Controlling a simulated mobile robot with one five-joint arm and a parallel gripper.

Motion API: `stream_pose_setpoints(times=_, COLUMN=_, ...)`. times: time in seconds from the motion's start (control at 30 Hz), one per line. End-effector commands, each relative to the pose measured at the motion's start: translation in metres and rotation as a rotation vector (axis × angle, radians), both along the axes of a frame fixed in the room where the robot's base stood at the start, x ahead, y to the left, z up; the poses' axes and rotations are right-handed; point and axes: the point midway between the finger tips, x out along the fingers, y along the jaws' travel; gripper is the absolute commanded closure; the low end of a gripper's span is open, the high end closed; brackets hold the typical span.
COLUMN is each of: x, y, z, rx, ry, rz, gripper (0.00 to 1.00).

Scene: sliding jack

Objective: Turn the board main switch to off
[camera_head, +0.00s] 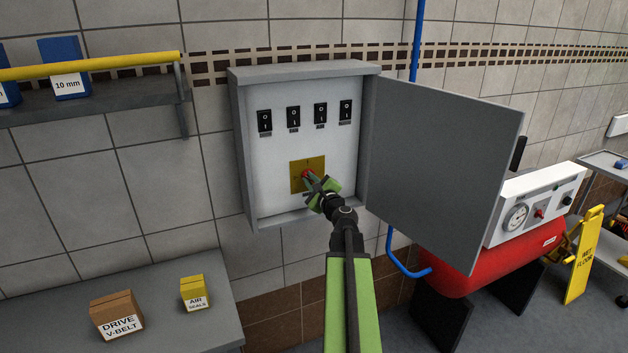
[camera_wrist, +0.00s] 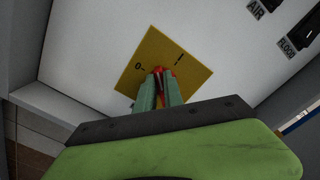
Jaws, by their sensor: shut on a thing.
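The board (camera_head: 238,150) is a grey wall box with its door (camera_head: 445,165) swung open to the right. The main switch is a red handle (camera_head: 306,174) on a yellow plate (camera_head: 318,164), low in the middle of the white panel. In the wrist view the yellow plate (camera_wrist: 190,62) carries an "O" mark at the left and an "I" mark at the upper right. My gripper (camera_head: 312,180) is shut on the red handle, which also shows between the fingertips in the wrist view (camera_wrist: 160,70). The fingers hide most of the handle, so its exact angle is hard to tell.
Several black rocker switches (camera_head: 293,116) sit in a row above the plate. The open door stands close to the right of my arm. A red compressor (camera_head: 470,262) stands at the right, and a bench (camera_head: 200,325) with two small boxes is at the lower left.

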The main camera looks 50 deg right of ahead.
Motion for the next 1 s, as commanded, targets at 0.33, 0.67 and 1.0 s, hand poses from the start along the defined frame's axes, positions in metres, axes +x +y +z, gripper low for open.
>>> stream_pose_setpoints(times=0.33, x=-0.0005, y=0.0015, z=-0.0061, rx=-0.303, ry=0.126, rz=-0.004, gripper=1.0)
stream_pose_setpoints(times=0.67, x=0.0002, y=0.0028, z=-0.0098, rx=-0.54, ry=0.222, rz=-0.003, gripper=1.0)
stream_pose_setpoints(times=1.0, x=0.0005, y=0.0033, z=-0.0118, rx=-0.671, ry=0.275, rz=-0.003, gripper=1.0)
